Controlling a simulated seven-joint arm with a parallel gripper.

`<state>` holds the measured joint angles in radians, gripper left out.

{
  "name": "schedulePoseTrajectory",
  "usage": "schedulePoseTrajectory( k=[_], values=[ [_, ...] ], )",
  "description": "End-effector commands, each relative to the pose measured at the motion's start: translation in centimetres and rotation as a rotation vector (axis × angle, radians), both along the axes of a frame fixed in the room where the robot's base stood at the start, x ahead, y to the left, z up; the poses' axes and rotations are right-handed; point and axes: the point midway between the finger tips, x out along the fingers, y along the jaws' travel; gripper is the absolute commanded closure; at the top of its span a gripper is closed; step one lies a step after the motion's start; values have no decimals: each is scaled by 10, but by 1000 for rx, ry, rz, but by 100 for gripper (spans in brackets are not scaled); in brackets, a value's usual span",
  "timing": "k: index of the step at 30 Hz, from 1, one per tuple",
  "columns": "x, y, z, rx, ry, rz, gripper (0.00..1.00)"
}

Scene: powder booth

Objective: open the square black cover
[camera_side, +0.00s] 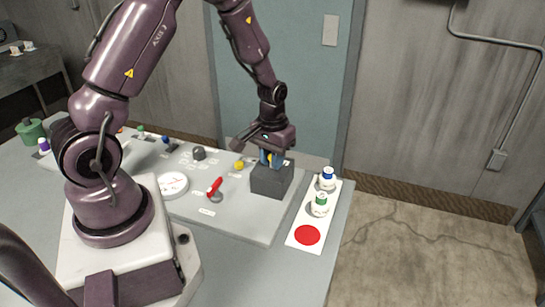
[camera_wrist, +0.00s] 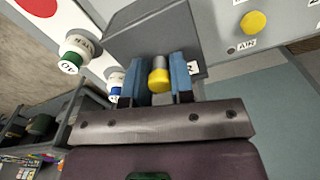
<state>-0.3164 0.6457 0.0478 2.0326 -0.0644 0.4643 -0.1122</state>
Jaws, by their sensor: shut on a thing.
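The square cover (camera_side: 271,181) looks like a dark grey box standing on the grey panel, near its right edge. In the wrist view its grey face (camera_wrist: 148,32) fills the upper middle. My gripper (camera_side: 270,159) is at the top of the box, pointing down. In the wrist view its two blue fingers (camera_wrist: 160,80) are shut on a short grey peg with a yellow end (camera_wrist: 160,79). The peg appears to be the cover's handle, but its joint with the box is not clear. The inside of the box is hidden.
A white strip (camera_side: 296,239) right of the box carries a red disc (camera_side: 307,235), a green-banded jar (camera_side: 319,204) and a blue-capped jar (camera_side: 327,178). Left on the panel are a red lever (camera_side: 214,187), a yellow knob (camera_side: 239,165) and a round dial (camera_side: 173,185).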

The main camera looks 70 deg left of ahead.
Motion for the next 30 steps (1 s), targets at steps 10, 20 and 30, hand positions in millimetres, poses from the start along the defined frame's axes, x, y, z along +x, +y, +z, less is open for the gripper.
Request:
schedulePoseTrajectory(
  k=[10, 20, 30],
  values=[
    [-46, -47, 1, -1, 2, -4, 100],
    [-58, -58, 0, -1, -1, 0, 100],
    [-57, -58, 0, 0, 0, 0, 52]
  ],
)
